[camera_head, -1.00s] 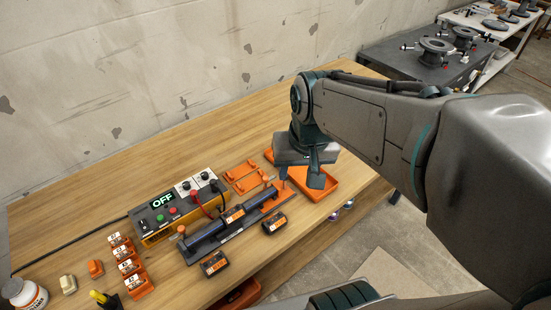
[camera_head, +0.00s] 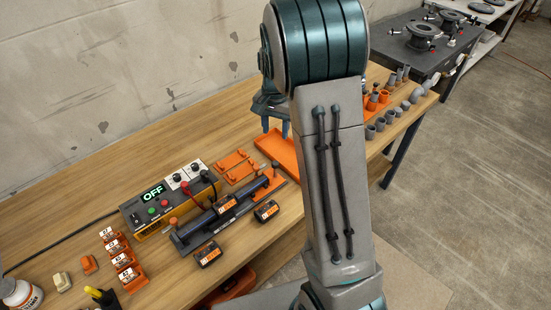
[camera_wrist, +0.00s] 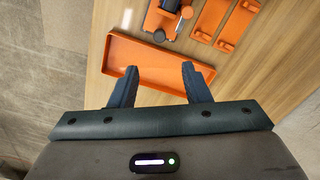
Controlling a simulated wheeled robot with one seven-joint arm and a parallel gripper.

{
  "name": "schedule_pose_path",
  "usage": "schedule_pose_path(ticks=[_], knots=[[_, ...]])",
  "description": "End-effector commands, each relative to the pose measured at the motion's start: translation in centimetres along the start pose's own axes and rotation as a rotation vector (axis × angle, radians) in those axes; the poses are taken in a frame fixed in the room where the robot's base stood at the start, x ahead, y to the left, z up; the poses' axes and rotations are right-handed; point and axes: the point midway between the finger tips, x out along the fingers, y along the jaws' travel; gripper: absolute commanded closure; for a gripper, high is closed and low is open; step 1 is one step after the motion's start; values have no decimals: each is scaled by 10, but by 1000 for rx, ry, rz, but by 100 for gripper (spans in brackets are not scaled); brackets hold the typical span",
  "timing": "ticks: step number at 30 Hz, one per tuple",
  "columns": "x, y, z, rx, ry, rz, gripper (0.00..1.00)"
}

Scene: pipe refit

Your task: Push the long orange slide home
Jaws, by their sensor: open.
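A dark clamp fixture (camera_head: 215,220) with a long dark bar lies on the bench. At its right end is an orange piece (camera_head: 272,189) with a dark round knob; the wrist view shows this orange piece (camera_wrist: 153,20) at the top. I cannot tell for certain that it is the long orange slide. My gripper (camera_head: 275,128) is open and empty over the far end of the shallow orange tray (camera_head: 277,148). In the wrist view, my gripper (camera_wrist: 160,70) has its fingers spread over the tray (camera_wrist: 150,58), apart from the orange piece. My arm hides the tray's right part.
A control box (camera_head: 165,200) reading OFF stands behind the fixture, with cables. An orange bracket frame (camera_head: 236,166) lies beside it. Small dark blocks (camera_head: 267,211) sit in front. Grey pipe fittings (camera_head: 385,118) stand at the right. Bare wood lies behind the box.

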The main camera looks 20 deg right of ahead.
Motion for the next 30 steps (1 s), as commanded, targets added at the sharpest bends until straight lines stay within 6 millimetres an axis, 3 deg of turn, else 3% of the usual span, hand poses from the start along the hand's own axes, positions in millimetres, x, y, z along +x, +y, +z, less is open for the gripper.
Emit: schedule_pose_path(ticks=[18, 24, 30], knots=[[112, 1, 1, -1, -3, 2, 57], [130, 1, 1, 0, -1, 0, 57], [134, 1, 1, -1, 0, -1, 57]])
